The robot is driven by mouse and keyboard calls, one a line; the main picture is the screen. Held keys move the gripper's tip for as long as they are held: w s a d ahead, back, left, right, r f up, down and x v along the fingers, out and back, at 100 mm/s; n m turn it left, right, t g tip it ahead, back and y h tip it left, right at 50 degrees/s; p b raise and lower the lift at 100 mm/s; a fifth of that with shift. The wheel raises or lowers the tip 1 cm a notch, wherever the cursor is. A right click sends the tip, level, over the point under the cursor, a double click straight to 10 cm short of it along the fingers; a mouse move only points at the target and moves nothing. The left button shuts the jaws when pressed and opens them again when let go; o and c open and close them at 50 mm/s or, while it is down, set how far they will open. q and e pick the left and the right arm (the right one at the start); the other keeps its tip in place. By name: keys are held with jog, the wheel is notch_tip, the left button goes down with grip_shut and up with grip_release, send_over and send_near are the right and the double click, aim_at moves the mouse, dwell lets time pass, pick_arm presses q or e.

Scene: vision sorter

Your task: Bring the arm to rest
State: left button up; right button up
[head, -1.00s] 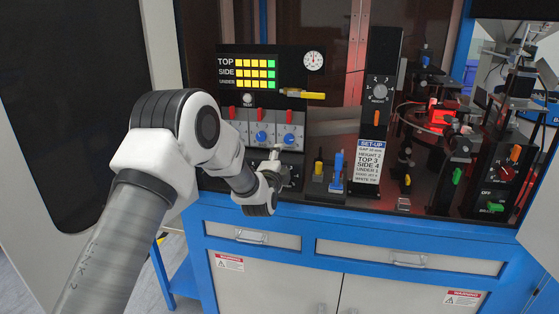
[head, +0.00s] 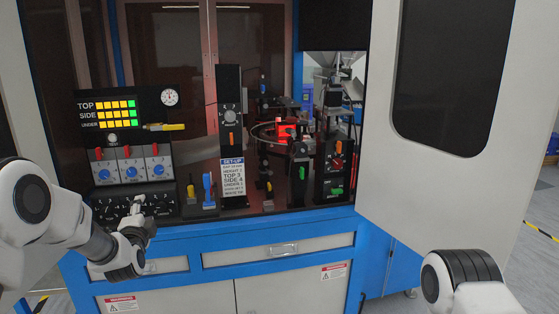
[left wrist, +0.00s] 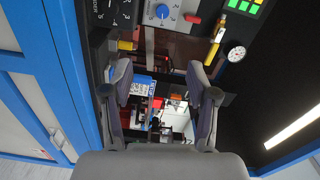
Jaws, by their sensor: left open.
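My left gripper (head: 146,228) is small in the head view, low in front of the cabinet's control panels, partly hidden behind my own wrist. In the left wrist view its two fingers (left wrist: 160,80) stand apart with nothing between them. Beyond them, the sorter's parts show in the gap. My left arm comes in from the left edge, bent at the elbow. Part of my right arm shows at the bottom right of the head view; its gripper is out of the picture.
A switch panel (head: 131,167) and a dark dial panel (head: 104,211) stand near the left gripper. A yellow lever, a blue lever (head: 208,190) and a set-up post (head: 231,130) stand to their right. An open cabinet door (head: 405,185) is at right. Blue-edged drawers (head: 275,250) lie below.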

pick_arm(q)
jog(key=s+d+f+g+h, duration=0.1)
jog(key=s+d+f+g, duration=0.15)
jog(key=s+f, duration=0.65)
jog(key=s+d+f+g+h, duration=0.1)
jog(key=s+d+f+g, duration=0.2)
jog(key=f, duration=1)
jog(key=s+d+f+g+h, duration=0.1)
jog(key=s+f+g, duration=0.2)
jog(key=s+f, duration=0.65)
jog(key=s+d+f+n+g, duration=0.1)
jog(key=s+f+n+g, duration=0.1)
jog(key=s, duration=0.8)
jog(key=s+d+f+n+g, duration=0.2)
jog(key=s+n+g, duration=0.2)
jog(key=s+n, duration=0.3)
jog(key=s+d+f+n+g+h, duration=0.1)
jog(key=s+n, duration=0.4)
jog(key=s, duration=0.8)
jog(key=shift+s+d+f+g, duration=0.15)
jog(key=shift+d+f+g, duration=0.15)
jog(key=shift+f+g, duration=0.7)
jog(key=shift+r, duration=0.1)
